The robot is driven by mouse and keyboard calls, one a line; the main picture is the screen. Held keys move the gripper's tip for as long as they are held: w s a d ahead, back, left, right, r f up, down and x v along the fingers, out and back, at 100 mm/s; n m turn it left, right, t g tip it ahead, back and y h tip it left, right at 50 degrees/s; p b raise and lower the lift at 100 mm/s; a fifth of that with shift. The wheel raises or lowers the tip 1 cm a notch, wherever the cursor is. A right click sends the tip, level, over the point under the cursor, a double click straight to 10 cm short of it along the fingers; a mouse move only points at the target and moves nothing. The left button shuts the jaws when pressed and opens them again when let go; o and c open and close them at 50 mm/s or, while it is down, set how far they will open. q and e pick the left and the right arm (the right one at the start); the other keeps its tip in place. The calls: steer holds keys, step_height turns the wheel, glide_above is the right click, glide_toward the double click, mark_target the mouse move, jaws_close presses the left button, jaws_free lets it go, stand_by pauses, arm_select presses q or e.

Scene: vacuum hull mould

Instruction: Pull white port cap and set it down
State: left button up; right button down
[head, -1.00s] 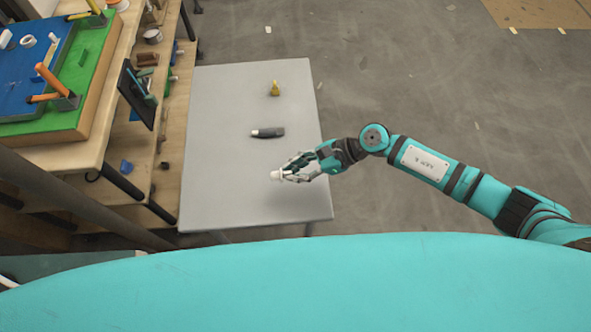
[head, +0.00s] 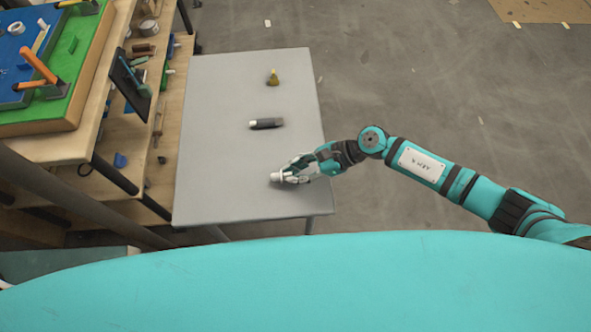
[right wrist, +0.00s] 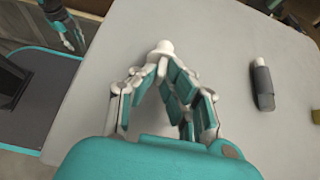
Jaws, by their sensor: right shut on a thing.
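The white port cap (head: 275,177) is at the fingertips of my right gripper (head: 284,177), low over the front part of the grey table. In the right wrist view the cap (right wrist: 163,47) sits between the fingertips of the right gripper (right wrist: 160,62), which is shut on it. I cannot tell whether the cap touches the table top. My left gripper (right wrist: 68,30) shows small at the upper left of the right wrist view, away from the table; its jaw state is unclear. The head view does not show it.
The grey table (head: 215,150) also holds a dark cylinder with a pale end (head: 266,124) and a small yellow piece (head: 273,77) at the back. A wooden workbench with a green and blue mould (head: 75,75) stands at the left. The table's left side is clear.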

steer(key=shift+f+b, duration=0.4)
steer(key=shift+b, duration=0.15)
stand_by(0.6)
steer(key=c, duration=1.3)
jaws_free()
steer(key=shift+d+r, duration=0.15)
steer(key=shift+d, duration=0.15)
steer(key=v, duration=1.1)
steer(key=shift+d+r, duration=0.15)
